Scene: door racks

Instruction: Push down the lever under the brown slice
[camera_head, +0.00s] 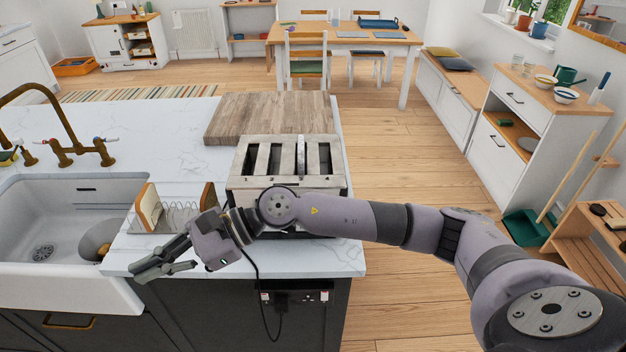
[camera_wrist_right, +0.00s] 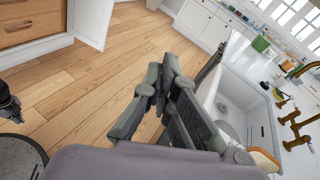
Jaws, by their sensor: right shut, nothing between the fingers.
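The metal toaster (camera_head: 245,182) stands on the white worktop with its long slots facing up. My right forearm and wrist cross in front of it and hide most of its front, so I see no lever. I cannot make out a brown slice in the slots. Two crusted bread slices (camera_head: 149,207) stand in a wire rack left of the toaster. My right gripper (camera_head: 160,268) is shut and empty, in front of the rack near the worktop's front edge. Its closed fingers also show in the right wrist view (camera_wrist_right: 150,100), over the floor.
A wooden board (camera_head: 240,115) lies behind the toaster. The white sink (camera_head: 60,215) and brass tap (camera_head: 70,145) are on the left. A cable hangs to a socket (camera_head: 300,297) on the counter front. Open wooden floor lies right of the counter.

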